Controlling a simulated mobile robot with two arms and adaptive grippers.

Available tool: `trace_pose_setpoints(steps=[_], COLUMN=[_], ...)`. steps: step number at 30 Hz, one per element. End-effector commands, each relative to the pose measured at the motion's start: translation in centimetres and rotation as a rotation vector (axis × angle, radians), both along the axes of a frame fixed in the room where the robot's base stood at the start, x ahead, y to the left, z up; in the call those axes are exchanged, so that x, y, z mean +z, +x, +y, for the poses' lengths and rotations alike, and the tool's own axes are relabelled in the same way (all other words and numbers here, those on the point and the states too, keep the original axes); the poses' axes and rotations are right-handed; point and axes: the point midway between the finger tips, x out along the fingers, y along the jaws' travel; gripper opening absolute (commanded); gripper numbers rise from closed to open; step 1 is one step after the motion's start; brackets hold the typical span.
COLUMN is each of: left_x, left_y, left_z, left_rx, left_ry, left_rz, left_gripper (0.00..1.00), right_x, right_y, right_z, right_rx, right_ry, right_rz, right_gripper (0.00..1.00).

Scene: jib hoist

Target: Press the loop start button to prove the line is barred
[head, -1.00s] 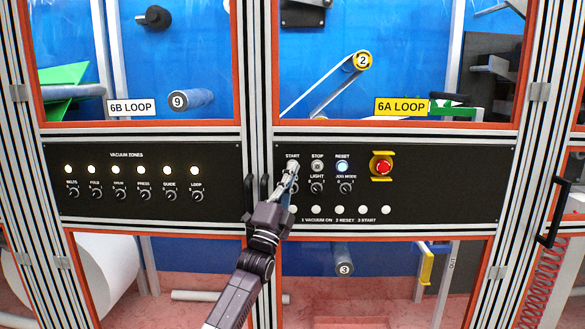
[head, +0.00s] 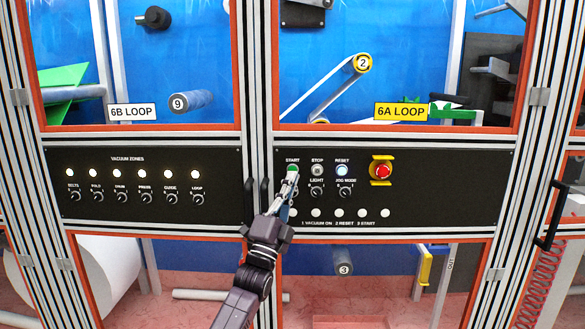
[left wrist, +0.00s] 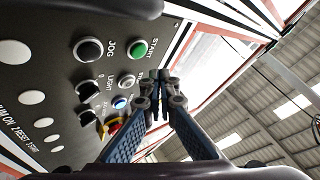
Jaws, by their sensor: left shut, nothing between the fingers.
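The green START button (head: 292,169) is at the upper left of the black right-hand panel (head: 450,185), under its START label. It also shows in the left wrist view (left wrist: 137,50). My left gripper (head: 293,178) is shut and empty, its tips just below the green button in the head view. In the left wrist view its closed fingertips (left wrist: 161,80) are beside the button, with panel visible between them; they look apart from it. The yellow 6A LOOP sign (head: 401,112) is above this panel. My right gripper is not in view.
To the right of START are the STOP button (head: 317,170), the lit RESET button (head: 342,170) and a red emergency stop (head: 382,171) in a yellow guard. Knobs and white round lamps sit lower. The 6B panel (head: 100,205) with lit lamps is at left. Black door handles (head: 264,191) stand out close by.

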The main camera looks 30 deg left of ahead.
Motion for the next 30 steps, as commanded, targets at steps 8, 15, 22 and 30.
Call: trace_pose_setpoints(steps=[8, 15, 22, 30], left_x=[0.1, 0.0, 0.0, 0.0], left_y=[-2.1, -2.3, -2.3, -2.3], left_z=[-1.3, -1.3, -1.3, -1.3], left_rx=[0.000, 0.001, 0.001, 0.001], left_ry=[0.000, 0.000, 0.000, 0.001], left_rz=[0.000, 0.000, 0.000, 0.000], left_gripper=[0.00, 0.00, 0.00, 0.00], right_x=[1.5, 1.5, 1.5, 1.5], right_y=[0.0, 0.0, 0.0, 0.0], right_z=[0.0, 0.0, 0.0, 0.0], right_rx=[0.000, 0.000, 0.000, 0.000], right_ry=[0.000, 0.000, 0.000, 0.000], right_rz=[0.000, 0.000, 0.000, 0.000], right_gripper=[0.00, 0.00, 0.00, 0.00])
